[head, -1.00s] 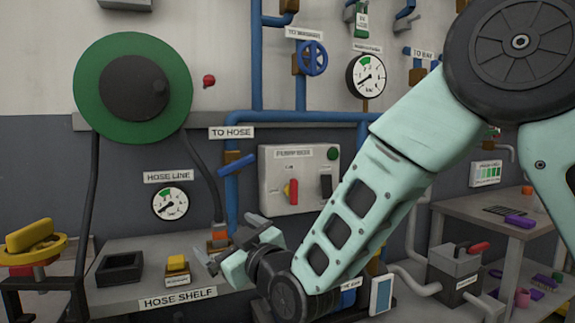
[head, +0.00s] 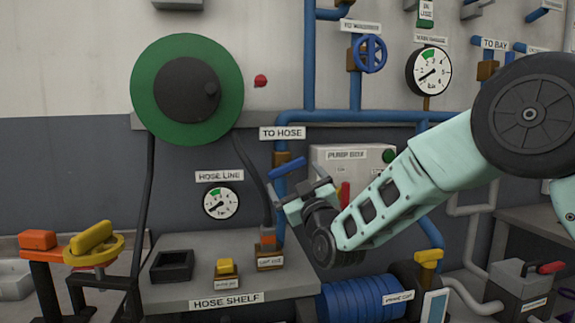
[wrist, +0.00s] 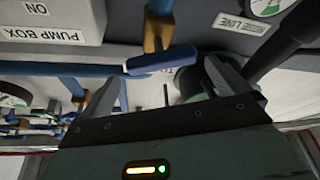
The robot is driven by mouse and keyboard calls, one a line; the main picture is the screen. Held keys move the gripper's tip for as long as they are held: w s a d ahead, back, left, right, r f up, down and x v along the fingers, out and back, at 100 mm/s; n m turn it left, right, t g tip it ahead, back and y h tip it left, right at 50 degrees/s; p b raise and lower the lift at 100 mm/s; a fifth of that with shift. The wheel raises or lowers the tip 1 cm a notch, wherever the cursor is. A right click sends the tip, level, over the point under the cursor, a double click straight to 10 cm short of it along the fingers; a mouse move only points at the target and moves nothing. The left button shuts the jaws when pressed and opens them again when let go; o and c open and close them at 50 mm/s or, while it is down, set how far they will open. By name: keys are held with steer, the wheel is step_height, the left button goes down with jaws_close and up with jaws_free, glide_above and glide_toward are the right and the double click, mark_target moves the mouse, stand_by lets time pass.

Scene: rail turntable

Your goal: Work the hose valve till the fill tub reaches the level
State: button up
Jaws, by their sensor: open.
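The hose valve has a blue lever handle (head: 288,167) on a brass body (head: 279,187), under the TO HOSE label. Its handle also shows in the wrist view (wrist: 160,60), upside down, just beyond the fingertips and lying across the gap between them. My gripper (head: 298,187) is open, with its fingers close to the lever in the head view. I cannot tell whether a finger touches it. Nothing shows held in the wrist view (wrist: 165,82). No fill tub or level mark is clearly identifiable.
The pump box (head: 352,160) is partly hidden behind my gripper and arm. The hose line gauge (head: 221,203) is on the wall. The hose shelf (head: 200,272) holds a black tray (head: 172,266) and small labelled blocks. A green hose reel (head: 150,75) hangs upper left.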

mark_target(289, 172)
steer(key=p+x, duration=0.1)
steer(key=x, duration=0.5)
steer(key=c, duration=0.6)
steer(key=shift+f+b, duration=0.15)
steer(key=shift+b, duration=0.2)
